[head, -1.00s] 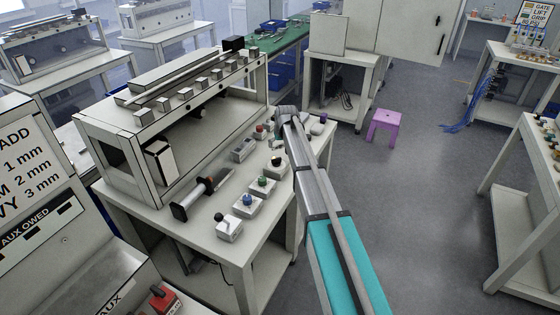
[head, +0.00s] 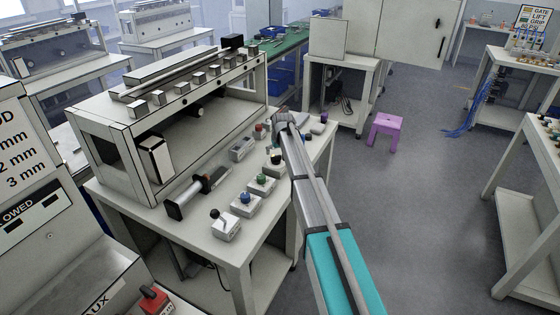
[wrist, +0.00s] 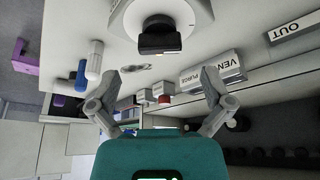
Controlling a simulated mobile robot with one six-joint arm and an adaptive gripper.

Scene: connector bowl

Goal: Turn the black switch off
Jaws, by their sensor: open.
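The black switch (wrist: 158,38) shows in the wrist view as a black knob on a pale rounded base, at the top centre. In the head view, a black knob (head: 277,158) shows in the row on the bench, partly hidden by my arm. I cannot be sure it is the same one. My gripper (wrist: 160,74) is open, its fingers spread wide with nothing between them. In the wrist picture the knob lies above and between the fingertips, apart from both. In the head view the gripper's fingers are hidden behind my wrist.
The bench (head: 258,243) also carries a blue-knobbed box (head: 245,200), a green-knobbed box (head: 262,184), a lever box (head: 226,226) and a black-handled cylinder (head: 195,192). A large framed housing (head: 110,130) stands behind. A purple stool (head: 385,130) is on open floor to the right.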

